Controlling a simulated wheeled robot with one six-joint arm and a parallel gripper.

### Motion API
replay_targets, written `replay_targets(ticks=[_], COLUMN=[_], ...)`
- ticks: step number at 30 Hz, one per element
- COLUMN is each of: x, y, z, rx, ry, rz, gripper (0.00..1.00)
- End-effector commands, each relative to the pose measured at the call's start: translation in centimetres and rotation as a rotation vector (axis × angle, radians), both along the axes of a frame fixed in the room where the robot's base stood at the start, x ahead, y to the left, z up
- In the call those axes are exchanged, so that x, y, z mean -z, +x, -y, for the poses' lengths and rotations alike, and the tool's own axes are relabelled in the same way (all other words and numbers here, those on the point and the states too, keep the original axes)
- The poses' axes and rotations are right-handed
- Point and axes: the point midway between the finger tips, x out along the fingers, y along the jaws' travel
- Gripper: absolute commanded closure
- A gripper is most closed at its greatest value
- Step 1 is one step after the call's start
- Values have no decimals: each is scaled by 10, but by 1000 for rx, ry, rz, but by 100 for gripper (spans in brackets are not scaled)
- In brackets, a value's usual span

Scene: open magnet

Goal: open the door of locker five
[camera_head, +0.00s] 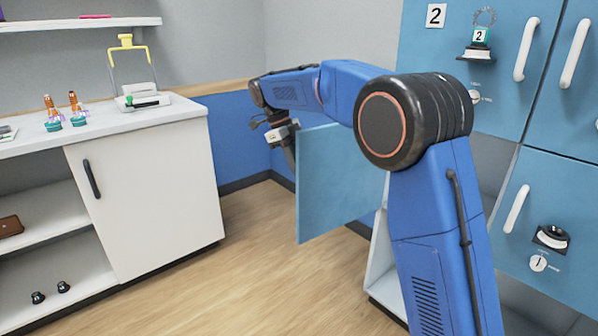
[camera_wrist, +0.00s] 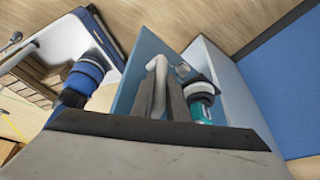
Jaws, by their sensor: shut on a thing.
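A light-blue locker door (camera_head: 335,185) stands swung out from the cabinet in the head view, its plain face towards the camera. No number shows on it, so I cannot confirm that it is five. My gripper (camera_head: 286,143) is at its far edge. In the wrist view my gripper (camera_wrist: 164,82) is shut on the door's white bar handle (camera_wrist: 158,78), one dark finger on each side. A black, white and teal device (camera_wrist: 202,100) is beside the handle. The door panel (camera_wrist: 145,58) is behind the handle. The pale locker interior (camera_head: 381,262) shows partly behind my arm.
Locker two's door (camera_head: 425,75) and another blue door (camera_head: 560,215) are closed at right. A white counter (camera_head: 150,200) with a grey-black handle (camera_head: 91,178) stands at left. Wooden floor (camera_head: 270,260) between counter and open door is clear.

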Motion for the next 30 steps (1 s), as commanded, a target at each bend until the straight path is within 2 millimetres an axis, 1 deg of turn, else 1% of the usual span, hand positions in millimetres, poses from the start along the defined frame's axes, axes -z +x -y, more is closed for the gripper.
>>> replay_targets(ticks=[1,2,3,4,5,13,17,20,30], x=[-1,-1,-1,-1,-1,-1,-7,-19,-78], y=[2,2,2,1,1,1,3,5,17], z=[5,5,5,4,4,2,-1,-6,-26], rx=[3,3,3,3,3,1,0,0,1], ry=[-6,-6,-7,-6,-6,-3,-1,-1,-3], rz=[2,2,3,2,2,1,2,2,3], gripper=[100,100,76,69,67,67,67,67,67])
